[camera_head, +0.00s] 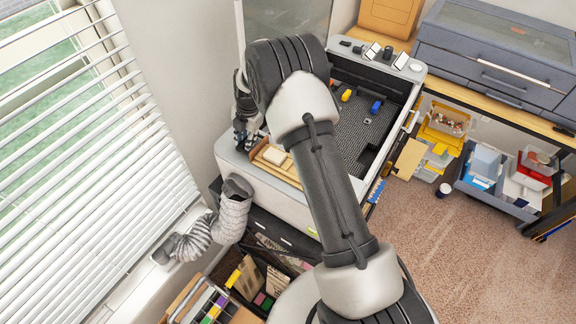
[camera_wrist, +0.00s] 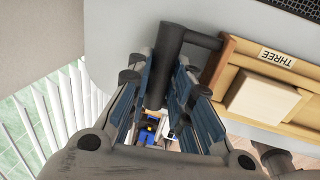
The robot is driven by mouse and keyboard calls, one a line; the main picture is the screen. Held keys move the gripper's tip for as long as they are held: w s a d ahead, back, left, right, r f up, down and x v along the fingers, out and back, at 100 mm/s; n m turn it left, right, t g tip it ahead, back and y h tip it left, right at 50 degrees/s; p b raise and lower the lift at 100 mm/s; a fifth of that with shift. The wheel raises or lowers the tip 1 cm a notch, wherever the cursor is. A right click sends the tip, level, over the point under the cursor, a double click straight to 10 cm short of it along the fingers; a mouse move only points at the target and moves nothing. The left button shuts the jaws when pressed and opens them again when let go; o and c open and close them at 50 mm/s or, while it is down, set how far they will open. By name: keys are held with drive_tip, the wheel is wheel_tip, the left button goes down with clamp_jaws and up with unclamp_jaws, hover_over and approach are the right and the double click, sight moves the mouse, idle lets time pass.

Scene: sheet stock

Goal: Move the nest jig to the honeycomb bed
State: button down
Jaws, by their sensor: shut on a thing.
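The nest jig (camera_head: 282,170) is a shallow wooden tray with pale blocks in it, at the front left edge of the cutting machine. In the wrist view the tray (camera_wrist: 225,62) shows a label reading "THREE", a pale block and a dark handle (camera_wrist: 172,50). My gripper (camera_head: 244,135) is shut on this handle; its blue-padded fingers (camera_wrist: 168,88) lie on both sides of it. I cannot tell whether the tray touches the machine's rim. The honeycomb bed (camera_head: 350,118) is the dark mesh floor inside the open machine; my arm hides part of it.
A yellow piece (camera_head: 346,95) and a blue piece (camera_head: 376,107) lie on the bed; bare mesh surrounds them. The machine's pale rim (camera_head: 405,118) frames it. A ribbed hose (camera_head: 232,215) stands at the front left, near window blinds (camera_head: 90,160). Shelves with bins are at right.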

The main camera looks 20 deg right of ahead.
drive_tip(key=shift+r, duration=0.15)
drive_tip(key=shift+r+p, duration=0.9)
drive_tip(key=shift+r, duration=2.5)
